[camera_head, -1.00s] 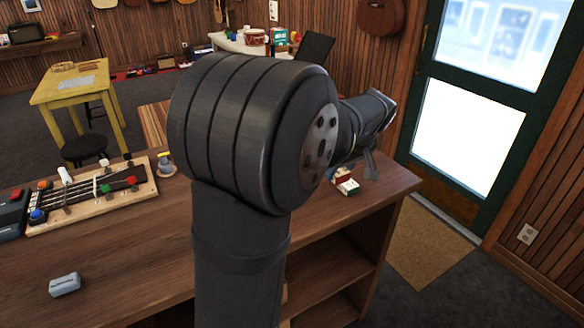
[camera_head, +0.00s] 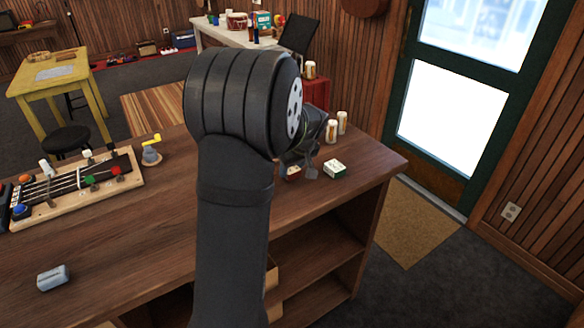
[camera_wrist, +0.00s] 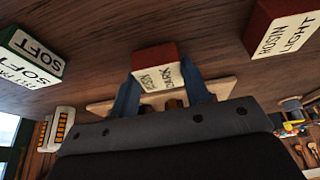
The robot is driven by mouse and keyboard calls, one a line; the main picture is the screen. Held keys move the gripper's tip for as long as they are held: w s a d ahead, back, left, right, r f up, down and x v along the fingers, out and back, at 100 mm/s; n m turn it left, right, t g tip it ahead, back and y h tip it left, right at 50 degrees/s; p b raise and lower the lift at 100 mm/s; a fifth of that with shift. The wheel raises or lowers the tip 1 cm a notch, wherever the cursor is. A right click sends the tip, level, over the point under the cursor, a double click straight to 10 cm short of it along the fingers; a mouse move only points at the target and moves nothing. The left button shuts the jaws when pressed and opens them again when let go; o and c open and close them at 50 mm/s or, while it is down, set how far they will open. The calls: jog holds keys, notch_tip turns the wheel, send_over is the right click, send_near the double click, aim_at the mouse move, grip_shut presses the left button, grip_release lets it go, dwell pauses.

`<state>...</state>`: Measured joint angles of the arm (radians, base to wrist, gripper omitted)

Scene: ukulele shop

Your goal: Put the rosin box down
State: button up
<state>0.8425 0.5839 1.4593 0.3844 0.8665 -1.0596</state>
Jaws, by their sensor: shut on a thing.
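A small box with a red top and a pale side lettered "ROSIN DARK" (camera_wrist: 158,72) sits between the two fingers of my gripper (camera_wrist: 162,92) in the wrist view. The fingers are shut on it. In the head view my gripper (camera_head: 307,165) is low over the right part of the wooden bench (camera_head: 160,225), partly hidden by my arm. I cannot tell whether the held box touches the bench top.
A green-and-white box (camera_head: 335,169), lettered "SOFT" in the wrist view (camera_wrist: 32,55), stands near my gripper. A red box lettered "ROSIN LIGHT" (camera_wrist: 287,28) is on its other side. Pale canisters (camera_head: 332,131) stand behind. The front bench top is mostly clear.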

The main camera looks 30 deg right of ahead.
jog(key=shift+f, duration=0.2)
jog(key=o, duration=1)
jog(key=v, duration=1.2)
jog(key=shift+r, duration=0.25)
